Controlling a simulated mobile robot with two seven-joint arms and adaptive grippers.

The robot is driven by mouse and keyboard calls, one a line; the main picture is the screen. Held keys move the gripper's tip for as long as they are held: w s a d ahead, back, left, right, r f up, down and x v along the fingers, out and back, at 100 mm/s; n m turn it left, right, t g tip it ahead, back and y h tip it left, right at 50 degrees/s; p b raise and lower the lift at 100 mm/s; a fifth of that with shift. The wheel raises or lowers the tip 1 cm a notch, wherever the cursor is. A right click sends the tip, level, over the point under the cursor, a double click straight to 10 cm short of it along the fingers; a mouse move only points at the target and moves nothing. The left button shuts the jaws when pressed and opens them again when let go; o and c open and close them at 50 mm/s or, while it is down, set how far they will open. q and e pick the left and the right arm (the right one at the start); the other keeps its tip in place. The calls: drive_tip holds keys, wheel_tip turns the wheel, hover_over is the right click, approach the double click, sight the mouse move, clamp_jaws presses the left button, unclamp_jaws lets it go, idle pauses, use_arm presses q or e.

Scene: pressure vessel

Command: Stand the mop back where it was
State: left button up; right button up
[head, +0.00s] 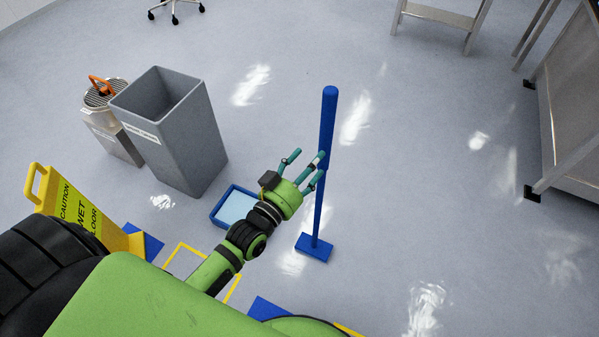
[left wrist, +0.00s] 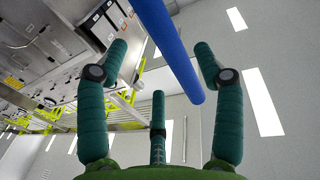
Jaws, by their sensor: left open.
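The blue mop (head: 327,125) stands upright on the floor, its flat blue rectangular head (head: 314,248) at the bottom. My left gripper (head: 307,162) reaches in from the lower left, fingers spread, beside the mop's handle. One finger overlaps the handle in the head view; I cannot tell whether it touches. In the left wrist view the handle (left wrist: 172,48) runs between the open fingers of my left gripper (left wrist: 160,62), with its end in sight and nothing clamped. My right gripper is not in view.
A grey bin (head: 170,135) and a metal can with an orange item (head: 101,88) stand at the left. A blue tray (head: 216,219) lies below my left wrist. A yellow caution sign (head: 70,215) and a yellow floor outline (head: 178,248) are lower left. Floor right of the mop is clear.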

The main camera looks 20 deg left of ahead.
use_arm(q)
drive_tip(key=s, duration=0.4)
drive_tip(key=shift+a, duration=0.4)
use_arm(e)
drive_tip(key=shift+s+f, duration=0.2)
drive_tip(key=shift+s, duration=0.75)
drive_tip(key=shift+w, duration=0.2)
use_arm(q)
drive_tip(key=s+a+f+g+y+p, duration=0.1)
drive_tip(key=s+f+g+p, duration=0.3)
drive_tip(key=f, duration=0.6)
drive_tip(key=s+a+f+g+y+p, duration=0.1)
drive_tip(key=s+f+g+p, duration=0.3)
drive_tip(key=f, duration=0.7)
drive_tip(key=s+a+f+g+p, duration=0.1)
drive_tip(key=s+f+g, duration=0.3)
drive_tip(key=s, duration=0.9)
drive_tip(key=s+a+f+g+y+p, duration=0.1)
drive_tip(key=s+f+g+p, duration=0.2)
drive_tip(key=s+f, duration=0.4)
drive_tip(key=s+g, duration=0.1)
drive_tip(key=s, duration=0.5)
drive_tip(key=shift+p, duration=0.4)
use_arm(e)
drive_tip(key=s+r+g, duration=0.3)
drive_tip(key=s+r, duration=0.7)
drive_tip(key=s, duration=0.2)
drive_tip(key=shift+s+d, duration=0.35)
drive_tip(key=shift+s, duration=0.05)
